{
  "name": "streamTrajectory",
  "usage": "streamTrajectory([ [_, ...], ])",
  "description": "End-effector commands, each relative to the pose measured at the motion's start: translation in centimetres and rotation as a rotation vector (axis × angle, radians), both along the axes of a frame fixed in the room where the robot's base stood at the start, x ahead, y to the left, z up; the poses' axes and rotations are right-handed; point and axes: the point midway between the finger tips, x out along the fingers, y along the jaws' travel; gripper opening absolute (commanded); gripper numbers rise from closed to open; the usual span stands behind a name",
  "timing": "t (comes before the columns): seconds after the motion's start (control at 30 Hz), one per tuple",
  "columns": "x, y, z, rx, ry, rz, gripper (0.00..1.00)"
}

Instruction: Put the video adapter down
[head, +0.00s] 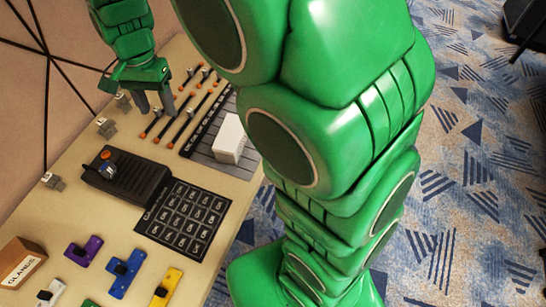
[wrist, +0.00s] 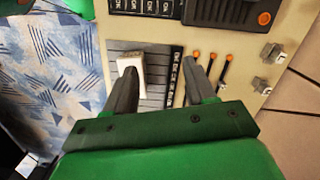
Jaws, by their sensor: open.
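A white block (head: 229,137), which may be the video adapter, stands on a grey striped mat (head: 205,152) near the table's right edge. The block also shows in the wrist view (wrist: 131,76), beside my left-hand finger; I cannot tell whether they touch. My gripper (head: 155,108) is at the far end of the table, over the orange-tipped rods. In the wrist view my gripper (wrist: 163,68) has its two fingers spread apart with nothing held between them; part of the mat shows between them.
Several orange-tipped rods (head: 178,125) lie beside the mat. A black device with an orange knob (head: 140,182), a black grid card (head: 184,220), purple (head: 84,250), blue (head: 126,272) and yellow (head: 168,287) pieces and a GLANDS box (head: 22,263) are nearer. Metal fittings line the wall side.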

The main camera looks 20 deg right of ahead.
Motion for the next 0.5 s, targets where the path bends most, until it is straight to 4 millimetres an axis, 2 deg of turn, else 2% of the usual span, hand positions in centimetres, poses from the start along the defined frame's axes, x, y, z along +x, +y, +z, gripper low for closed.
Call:
streamTrajectory([
  [0.03,-0.8,-1.4,0.6,-0.001,-0.001,0.013,0.55],
  [0.2,-3.8,-5.4,1.9,-0.004,0.002,0.080,0.55],
  [0.5,-10.1,-11.5,3.4,-0.006,0.013,0.201,0.55],
])
